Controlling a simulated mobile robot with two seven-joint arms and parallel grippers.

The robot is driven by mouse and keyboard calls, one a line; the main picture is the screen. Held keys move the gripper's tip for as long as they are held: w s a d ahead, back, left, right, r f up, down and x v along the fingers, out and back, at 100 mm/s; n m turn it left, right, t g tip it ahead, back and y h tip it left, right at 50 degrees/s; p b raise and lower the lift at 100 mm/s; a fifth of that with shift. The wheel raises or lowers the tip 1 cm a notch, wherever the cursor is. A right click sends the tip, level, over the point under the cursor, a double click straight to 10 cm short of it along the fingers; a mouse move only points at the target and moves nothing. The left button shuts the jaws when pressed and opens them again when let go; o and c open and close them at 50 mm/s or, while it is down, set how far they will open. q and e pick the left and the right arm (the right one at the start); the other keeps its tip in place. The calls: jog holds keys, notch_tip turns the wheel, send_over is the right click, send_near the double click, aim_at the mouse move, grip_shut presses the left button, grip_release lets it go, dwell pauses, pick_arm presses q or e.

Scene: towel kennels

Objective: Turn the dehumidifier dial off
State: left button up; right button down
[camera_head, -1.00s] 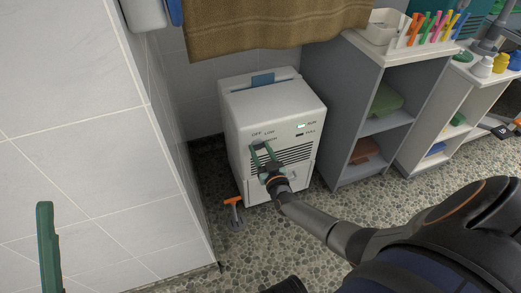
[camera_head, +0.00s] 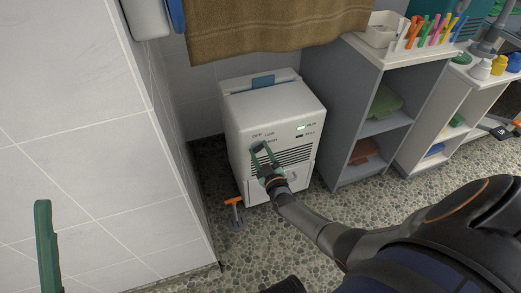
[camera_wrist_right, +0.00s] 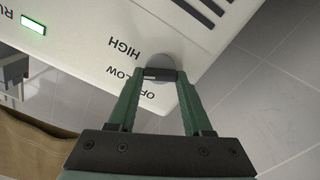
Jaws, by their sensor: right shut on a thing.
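The dehumidifier (camera_head: 275,115) is a white box standing on the floor against the wall. Its front has a dial marked OFF, LOW and HIGH and a lit green RUN light (camera_head: 301,127). My right gripper (camera_head: 261,148) is at the dial, at the upper left of the front. In the right wrist view, the gripper (camera_wrist_right: 160,76) has its green fingers shut on the dark grip bar of the round grey dial (camera_wrist_right: 160,60). The fingers partly hide the dial, so its exact setting is unclear. Only a green finger of my left gripper (camera_head: 46,245) shows at the lower left.
A tiled wall corner (camera_head: 150,150) stands close on the left. A grey shelf (camera_head: 345,110) stands to the right. A brown towel (camera_head: 270,25) hangs above. An orange-handled tool (camera_head: 234,203) leans near the dehumidifier's lower left corner. The pebbled floor in front is mostly clear.

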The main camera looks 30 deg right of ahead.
jog(key=n, duration=0.3)
jog(key=shift+f+n, duration=0.15)
jog(key=shift+n, duration=0.15)
jog(key=n, duration=0.2)
jog(key=shift+n, duration=0.4)
jog(key=n, duration=0.3)
jog(key=shift+f, duration=0.1)
jog(key=shift+n, duration=1.6)
jog(key=shift+c, duration=1.6)
grip_release()
jog(key=shift+a, duration=0.1)
